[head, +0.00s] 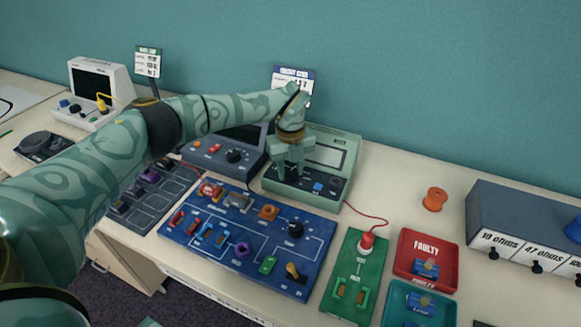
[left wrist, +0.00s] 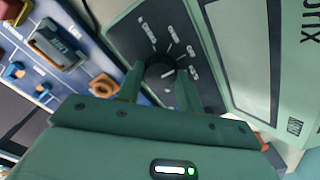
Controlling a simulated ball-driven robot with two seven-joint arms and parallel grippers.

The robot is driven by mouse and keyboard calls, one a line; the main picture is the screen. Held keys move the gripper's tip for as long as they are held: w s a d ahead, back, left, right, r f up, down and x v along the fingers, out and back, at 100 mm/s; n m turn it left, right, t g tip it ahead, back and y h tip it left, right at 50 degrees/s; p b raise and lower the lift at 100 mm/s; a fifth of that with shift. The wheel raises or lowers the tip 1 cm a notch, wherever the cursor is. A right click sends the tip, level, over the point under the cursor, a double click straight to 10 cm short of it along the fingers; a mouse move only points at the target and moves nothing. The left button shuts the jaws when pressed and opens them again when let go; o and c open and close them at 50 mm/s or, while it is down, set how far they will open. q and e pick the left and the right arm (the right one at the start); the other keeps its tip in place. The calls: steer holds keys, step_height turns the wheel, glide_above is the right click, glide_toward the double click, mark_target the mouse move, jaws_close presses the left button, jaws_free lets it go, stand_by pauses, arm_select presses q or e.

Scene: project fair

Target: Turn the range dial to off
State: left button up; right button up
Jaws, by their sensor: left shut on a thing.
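The range dial (left wrist: 160,72) is a dark round knob on the dark panel of a pale green meter (head: 345,140). Small white labels ring the dial in the left wrist view; they are too blurred to read. My left gripper (head: 292,172) reaches down over the meter's panel from above. In the left wrist view its two fingers (left wrist: 160,88) stand on either side of the dial and are shut on it. In the head view the gripper hides the dial. My right gripper is in neither view.
A blue circuit board (head: 225,262) with several parts lies in front of the meter. A dark grey instrument (head: 250,157) stands close on its left. A green board (head: 341,300) with a red-topped part, a red tray (head: 408,272) and an orange spool (head: 435,199) are to the right.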

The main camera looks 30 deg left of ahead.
mark_target(291, 171)
arm_select(q)
steer(key=o, duration=1)
step_height(291, 171, up, 16)
steer(key=p, duration=0.2)
steer(key=shift+r+p, duration=0.2)
steer(key=shift+p, duration=0.2)
steer(key=shift+f, duration=0.1)
